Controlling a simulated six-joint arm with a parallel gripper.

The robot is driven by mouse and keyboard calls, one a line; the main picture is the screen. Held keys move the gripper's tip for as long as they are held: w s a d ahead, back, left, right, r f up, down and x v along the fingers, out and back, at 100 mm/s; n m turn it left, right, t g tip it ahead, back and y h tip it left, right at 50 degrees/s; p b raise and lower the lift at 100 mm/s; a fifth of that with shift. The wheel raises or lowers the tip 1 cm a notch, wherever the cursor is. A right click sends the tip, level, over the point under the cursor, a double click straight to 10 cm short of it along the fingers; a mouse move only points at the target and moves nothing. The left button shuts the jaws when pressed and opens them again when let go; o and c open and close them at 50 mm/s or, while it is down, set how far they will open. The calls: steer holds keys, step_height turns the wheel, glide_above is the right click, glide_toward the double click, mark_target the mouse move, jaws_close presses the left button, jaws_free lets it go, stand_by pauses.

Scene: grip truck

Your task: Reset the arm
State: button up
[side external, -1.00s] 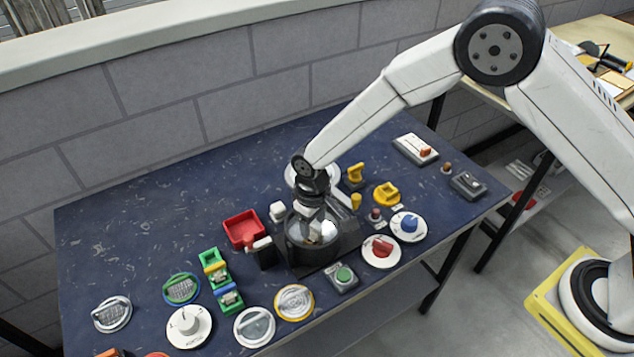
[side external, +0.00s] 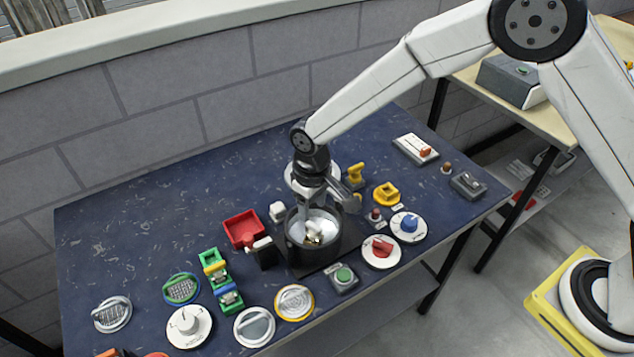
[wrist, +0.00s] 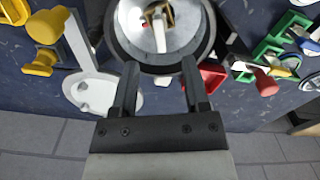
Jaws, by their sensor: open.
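My gripper (side external: 318,203) hangs over the dark round pot (side external: 296,250) on the blue table. In the wrist view the two black fingers of my gripper (wrist: 159,72) are wide apart with nothing between them. The pot (wrist: 207,42) lies just beyond the fingertips there. Small white and brown pieces (side external: 313,238) lie inside the pot on its pale bottom; they also show in the wrist view (wrist: 158,22).
A red tray (side external: 243,230) stands left of the pot. Several round dials, a green button box (side external: 344,279), yellow parts (side external: 387,193) and a green holder (side external: 212,262) surround it. The table's back left is clear. A brick wall (side external: 180,120) runs behind.

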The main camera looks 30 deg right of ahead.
steer(key=shift+r, duration=0.1)
stand_by(0.3)
steer(key=s+d+r+m+t, duration=0.1)
steer(key=s+d+r, duration=0.3)
steer(key=s+d, duration=0.4)
steer(key=s+d+r+m+t, duration=0.1)
steer(key=s+d+r+m, duration=0.2)
steer(key=d, duration=1.1)
steer(key=s+r, duration=0.2)
steer(key=s, duration=0.3)
steer(key=shift+t, duration=0.3)
steer(key=shift+w, duration=0.1)
